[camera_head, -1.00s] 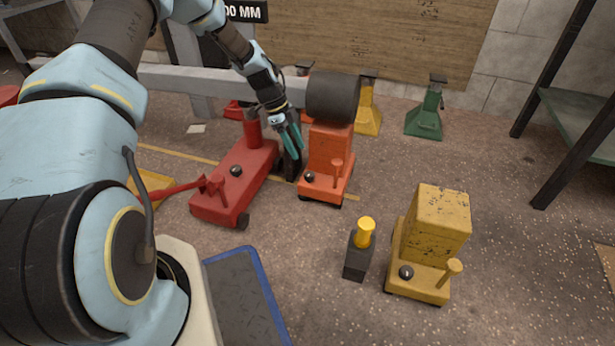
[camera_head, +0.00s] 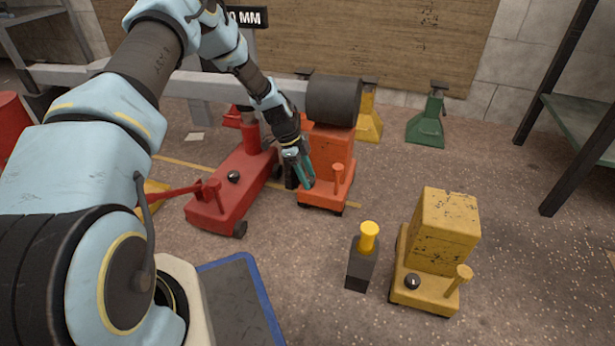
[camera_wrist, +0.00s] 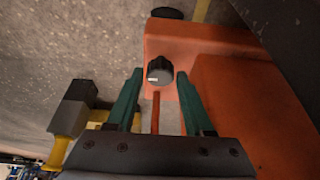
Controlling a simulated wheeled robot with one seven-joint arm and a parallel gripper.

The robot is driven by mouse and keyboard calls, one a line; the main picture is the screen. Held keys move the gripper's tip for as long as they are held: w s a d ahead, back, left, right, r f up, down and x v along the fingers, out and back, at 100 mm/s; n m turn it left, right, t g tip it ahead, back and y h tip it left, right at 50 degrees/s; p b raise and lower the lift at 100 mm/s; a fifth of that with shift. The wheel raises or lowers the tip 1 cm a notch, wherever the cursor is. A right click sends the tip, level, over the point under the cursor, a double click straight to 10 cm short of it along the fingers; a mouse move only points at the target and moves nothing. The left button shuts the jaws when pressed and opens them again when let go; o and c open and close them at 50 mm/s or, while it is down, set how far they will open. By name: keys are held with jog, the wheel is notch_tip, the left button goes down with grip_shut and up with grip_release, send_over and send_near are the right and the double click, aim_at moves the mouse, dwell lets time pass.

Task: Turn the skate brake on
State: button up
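The orange skate (camera_head: 328,160) stands on the floor under the dark roller at the end of the grey beam. Its black round knob (camera_wrist: 160,70) shows in the wrist view, with a white mark pointing left in the picture. In the head view my gripper hides the knob. My gripper (camera_head: 305,183) is open, pointing down at the skate's front. In the wrist view its two teal fingers (camera_wrist: 160,80) are on either side of the knob, with gaps left and right. Whether the tips reach down to the knob's height I cannot tell. The skate's orange peg (camera_head: 337,172) stands beside the gripper.
A red jack (camera_head: 232,190) with a long handle stands close on the left. A yellow skate (camera_head: 440,245) with its own knob and peg, and a dark block with a yellow top (camera_head: 363,262), stand front right. Floor between them is clear.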

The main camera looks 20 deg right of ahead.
grip_shut()
jog(key=shift+r+n+p, duration=0.15)
jog(key=shift+n+p, duration=0.15)
jog(key=shift+p, duration=0.2)
jog(key=n+t+p, duration=0.1)
jog(key=n+p, duration=0.2)
jog(key=shift+s+a+r+h, duration=0.1)
jog(key=shift+r+h, duration=0.05)
jog(key=shift+h, duration=0.25)
jog(key=n+t+p, duration=0.2)
jog(key=n+p, duration=0.2)
jog(key=n, duration=0.1)
jog(key=shift+s+p, duration=0.15)
jog(key=shift+p, duration=0.25)
jog(key=n+t+p, duration=0.2)
jog(key=n+p, duration=0.1)
jog(key=n, duration=0.1)
jog(key=shift+s+n, duration=0.1)
jog(key=shift+n, duration=0.3)
jog(key=shift+f+n+t+y+p, duration=0.2)
jog(key=shift+n+t+p, duration=0.25)
jog(key=shift+n, duration=0.5)
jog(key=shift+f+n+t+y+p, duration=0.1)
jog(key=shift+n+t+y+p, duration=0.15)
jog(key=shift+n+p, duration=0.55)
jog(key=shift+n, duration=0.25)
